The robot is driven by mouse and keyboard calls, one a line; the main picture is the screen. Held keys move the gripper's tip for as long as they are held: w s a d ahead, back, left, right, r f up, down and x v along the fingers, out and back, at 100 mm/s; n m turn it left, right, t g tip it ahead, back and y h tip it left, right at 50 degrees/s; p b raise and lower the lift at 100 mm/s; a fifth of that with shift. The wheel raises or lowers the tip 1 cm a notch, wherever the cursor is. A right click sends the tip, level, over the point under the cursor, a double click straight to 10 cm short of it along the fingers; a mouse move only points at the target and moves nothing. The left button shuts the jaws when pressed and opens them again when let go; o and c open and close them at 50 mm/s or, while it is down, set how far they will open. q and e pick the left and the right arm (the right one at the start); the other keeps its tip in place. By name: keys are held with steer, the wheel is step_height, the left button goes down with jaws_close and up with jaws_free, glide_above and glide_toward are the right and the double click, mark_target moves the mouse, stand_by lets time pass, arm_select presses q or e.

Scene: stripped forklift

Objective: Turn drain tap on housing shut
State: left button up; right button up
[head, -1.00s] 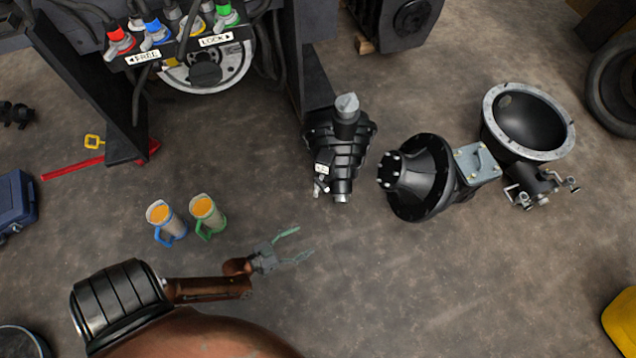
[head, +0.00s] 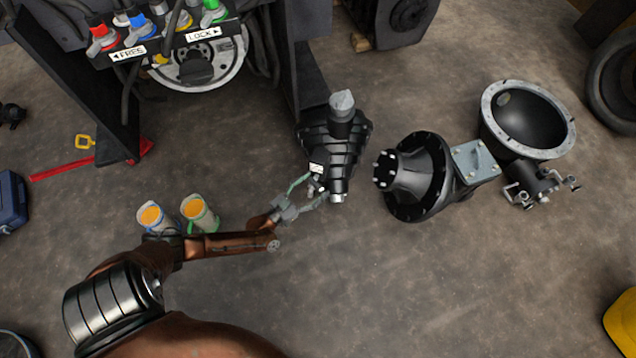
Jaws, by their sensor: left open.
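The black ribbed housing (head: 328,142) stands on the floor near the middle of the head view, with a grey cap on top and a small white label (head: 316,168) low on its left side. The small metal drain tap (head: 314,186) sits just below the label, and its handle's position is too small to tell. My left gripper (head: 309,191) is open at the housing's lower left, its two fingers spread to either side of the tap. I cannot tell whether the fingers touch it. My right gripper is out of view.
Right of the housing are a black flanged cone (head: 418,180) and a round bell-shaped casing (head: 528,118). Floor in front of the housing is clear.

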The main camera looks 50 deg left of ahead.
arm_select(q)
steer(key=shift+w, duration=0.4)
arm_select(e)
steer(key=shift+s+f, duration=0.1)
arm_select(q)
steer(key=shift+r, duration=0.1)
steer(key=shift+c, duration=0.3)
